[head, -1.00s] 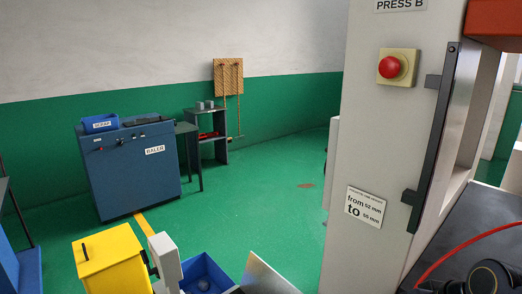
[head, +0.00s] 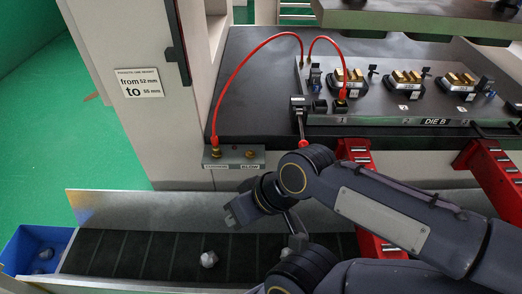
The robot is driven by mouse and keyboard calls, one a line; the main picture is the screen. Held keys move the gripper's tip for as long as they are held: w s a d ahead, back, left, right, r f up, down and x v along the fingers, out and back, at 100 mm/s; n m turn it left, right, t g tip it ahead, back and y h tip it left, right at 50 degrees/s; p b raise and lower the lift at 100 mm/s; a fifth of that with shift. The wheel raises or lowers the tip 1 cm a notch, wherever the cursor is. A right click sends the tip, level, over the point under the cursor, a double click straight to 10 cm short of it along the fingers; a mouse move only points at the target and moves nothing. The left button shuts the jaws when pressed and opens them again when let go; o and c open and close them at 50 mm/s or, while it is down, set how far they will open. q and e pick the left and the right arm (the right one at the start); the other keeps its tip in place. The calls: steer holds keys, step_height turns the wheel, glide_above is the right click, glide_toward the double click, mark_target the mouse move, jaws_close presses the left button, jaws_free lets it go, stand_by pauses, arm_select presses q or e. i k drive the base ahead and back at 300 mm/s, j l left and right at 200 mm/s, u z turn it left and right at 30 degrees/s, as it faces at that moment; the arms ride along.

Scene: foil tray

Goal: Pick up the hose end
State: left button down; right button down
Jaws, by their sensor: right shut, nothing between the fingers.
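A thin red hose (head: 247,61) arcs from a brass fitting (head: 215,151) on a small grey block up to the back left of the die plate. A second red run (head: 325,40) curves down to a dark fitting on the die; whether both runs are one hose is unclear. No loose hose end can be made out. My right gripper (head: 232,214) is shut and empty, below and right of the brass fitting, over the conveyor. The hose and gripper are apart. My left gripper is not in view.
The grey block (head: 233,159) marked BLOW has a second brass port (head: 250,154). The DIE B plate (head: 388,112) carries several brass-topped stations. Red rails (head: 362,160) stick out in front. A dark conveyor (head: 150,252) with grey lumps leads to a blue bin (head: 40,232).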

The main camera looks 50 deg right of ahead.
mark_target(340, 102)
steer(key=z, duration=1.5)
